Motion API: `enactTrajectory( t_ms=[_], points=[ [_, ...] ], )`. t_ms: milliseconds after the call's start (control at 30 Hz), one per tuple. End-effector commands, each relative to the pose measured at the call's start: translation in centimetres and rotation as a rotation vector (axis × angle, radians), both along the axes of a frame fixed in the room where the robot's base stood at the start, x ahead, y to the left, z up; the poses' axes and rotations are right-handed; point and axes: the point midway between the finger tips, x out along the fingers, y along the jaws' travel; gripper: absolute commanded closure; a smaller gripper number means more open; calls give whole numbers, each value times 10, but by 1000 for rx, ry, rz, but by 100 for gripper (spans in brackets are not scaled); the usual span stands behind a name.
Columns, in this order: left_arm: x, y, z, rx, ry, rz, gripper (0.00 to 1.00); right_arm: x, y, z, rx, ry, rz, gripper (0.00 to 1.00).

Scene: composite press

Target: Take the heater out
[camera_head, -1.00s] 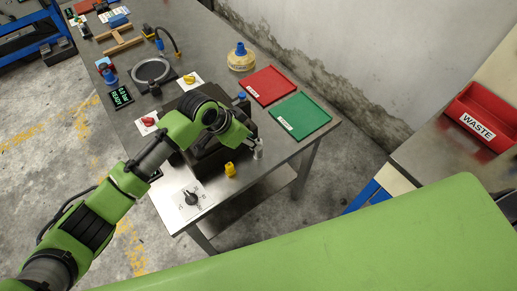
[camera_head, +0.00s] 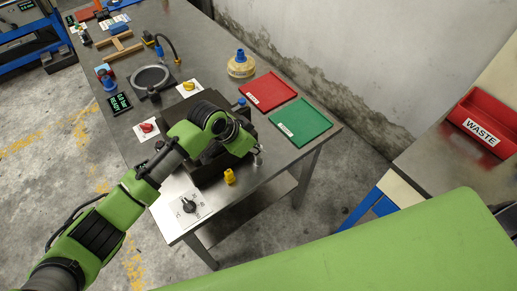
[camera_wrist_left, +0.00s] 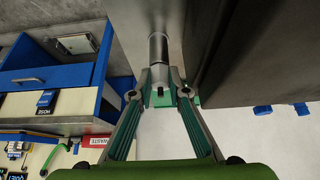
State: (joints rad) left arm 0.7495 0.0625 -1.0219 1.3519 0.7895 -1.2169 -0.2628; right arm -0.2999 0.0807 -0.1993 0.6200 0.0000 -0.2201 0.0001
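The heater looks like a slim grey metal cylinder with a dark band. In the left wrist view the heater (camera_wrist_left: 158,48) lies beyond and between the fingertips of my left gripper (camera_wrist_left: 160,88). The fingers stand on both sides of its near end, apart; firm contact cannot be made out. In the head view the heater (camera_head: 258,162) shows only as a small pale piece beside the dark press block (camera_head: 207,172), at the table's right edge. My left gripper (camera_head: 256,150) is right at it, partly hidden by my green wrist. My right gripper is not in view.
A yellow cap (camera_head: 229,177) and a black dial (camera_head: 188,205) are near the table's front. Red (camera_head: 268,91) and green (camera_head: 300,122) trays lie behind to the right. A red WASTE bin (camera_head: 482,118) stands on the other bench. The floor between is open.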

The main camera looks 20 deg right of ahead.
Motion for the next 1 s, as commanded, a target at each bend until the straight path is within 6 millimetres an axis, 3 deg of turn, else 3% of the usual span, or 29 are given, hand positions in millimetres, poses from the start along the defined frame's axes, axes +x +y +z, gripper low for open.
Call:
enactTrajectory(
  t_ms=[367, 1000],
  points=[
    [0, 0, 3, -1, 0, 0, 100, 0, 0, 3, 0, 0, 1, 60],
    [0, 0, 34, 0, 0, 0, 100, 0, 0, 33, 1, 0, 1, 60]
  ],
)
